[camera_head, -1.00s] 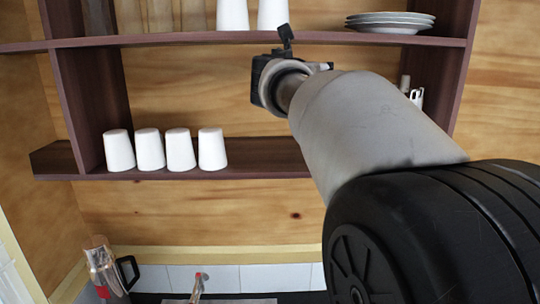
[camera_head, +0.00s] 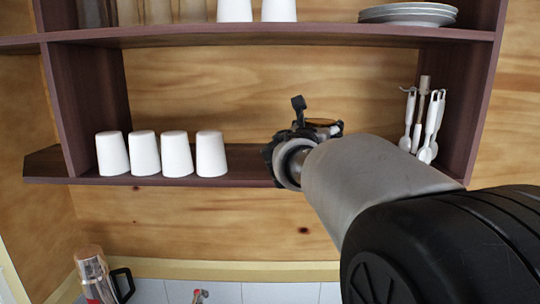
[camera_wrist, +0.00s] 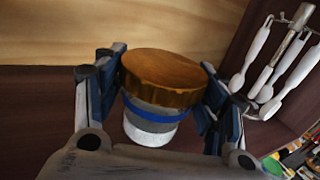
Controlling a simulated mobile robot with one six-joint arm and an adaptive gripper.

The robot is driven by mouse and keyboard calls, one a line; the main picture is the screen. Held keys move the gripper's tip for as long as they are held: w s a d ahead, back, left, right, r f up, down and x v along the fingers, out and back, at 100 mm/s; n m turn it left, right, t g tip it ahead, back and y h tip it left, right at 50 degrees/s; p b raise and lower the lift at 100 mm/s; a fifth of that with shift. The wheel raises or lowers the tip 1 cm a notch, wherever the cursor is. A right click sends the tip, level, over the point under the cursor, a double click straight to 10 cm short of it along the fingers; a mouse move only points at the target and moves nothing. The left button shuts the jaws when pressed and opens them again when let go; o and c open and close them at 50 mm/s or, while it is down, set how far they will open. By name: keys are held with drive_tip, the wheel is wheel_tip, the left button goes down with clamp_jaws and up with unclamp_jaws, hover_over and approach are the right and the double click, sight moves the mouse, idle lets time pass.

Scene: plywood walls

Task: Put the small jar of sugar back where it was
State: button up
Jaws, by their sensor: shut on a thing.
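The small jar of sugar (camera_wrist: 155,118) has a wooden lid, a blue band and white contents at its lower part. It sits between the fingers of my gripper (camera_wrist: 155,100) in the wrist view, and the gripper is shut on it. In the head view my gripper (camera_head: 305,132) is at the lower shelf (camera_head: 255,176), right of the white cups. There the jar is mostly hidden behind my wrist; only its lid (camera_head: 322,122) shows. I cannot tell whether the jar touches the shelf.
Several white cups (camera_head: 145,154) stand upside down on the lower shelf at left. White utensils hang on a rack (camera_head: 422,120) at right, also in the wrist view (camera_wrist: 275,65). Plates (camera_head: 408,14) and cups are on the upper shelf (camera_head: 270,35). Shelf space between cups and gripper is clear.

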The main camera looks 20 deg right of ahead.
drive_tip(key=shift+s+a+f, duration=0.1)
drive_tip(key=shift+s+f, duration=0.05)
drive_tip(key=shift+f, duration=0.55)
wheel_tip(320, 180, down, 4)
drive_tip(key=shift+r+b, duration=0.2)
drive_tip(key=shift+b, duration=0.25)
drive_tip(key=o, duration=0.8)
drive_tip(key=shift+f, duration=0.15)
drive_tip(key=o, duration=0.5)
